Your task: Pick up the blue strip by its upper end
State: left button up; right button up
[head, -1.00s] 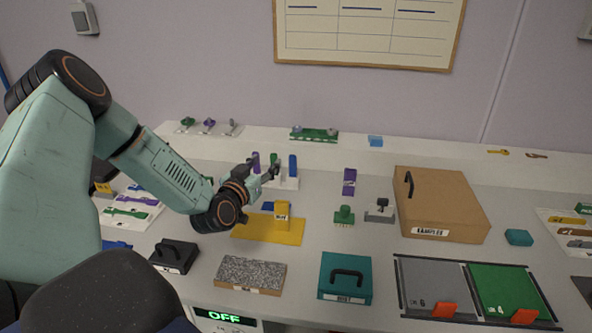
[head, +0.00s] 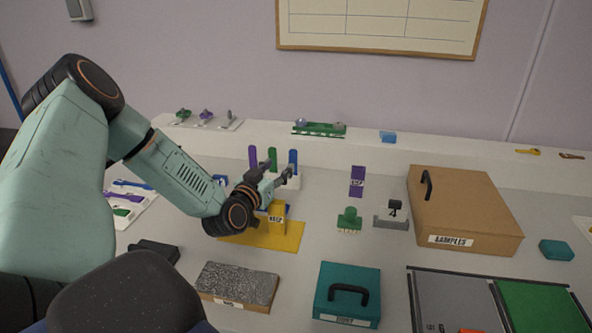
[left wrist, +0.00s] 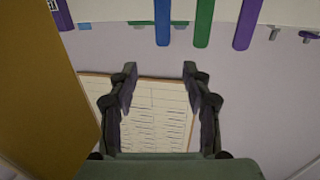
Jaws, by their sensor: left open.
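The blue strip (head: 293,158) stands upright in a white holder (head: 291,183), right of a green strip (head: 272,158) and a purple strip (head: 253,157). In the left wrist view the picture is inverted, and the blue strip (left wrist: 162,22) hangs from the top edge with its upper end lowest. My left gripper (head: 277,173) is open and empty, in front of the holder in the head view. In the left wrist view the gripper (left wrist: 158,78) has the blue strip's end in line with its gap, apart from the fingers. My right gripper is not in view.
A purple block (head: 357,181), a green stamp-like piece (head: 349,218) and a cardboard box (head: 465,215) stand to the right. The counter between holder and purple block is clear.

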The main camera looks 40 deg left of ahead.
aim_at(292, 151)
pick_arm(q)
jog(key=b+x, duration=0.2)
jog(key=x, duration=0.4)
jog(key=shift+w+a+b, duration=0.15)
jog(key=shift+w+b, duration=0.05)
jog(key=shift+b, duration=0.1)
jog(key=b+x, duration=0.1)
jog(key=x, duration=0.3)
jog(key=shift+w+a, duration=0.15)
jog(key=shift+a, duration=0.1)
jog(key=shift+w+b, duration=0.3)
jog(key=shift+w, duration=0.15)
jog(key=shift+s+a, duration=0.15)
jog(key=shift+a, duration=0.05)
jog(key=shift+c, duration=0.3)
jog(key=shift+d, duration=0.15)
jog(key=c, duration=0.5)
grip_shut()
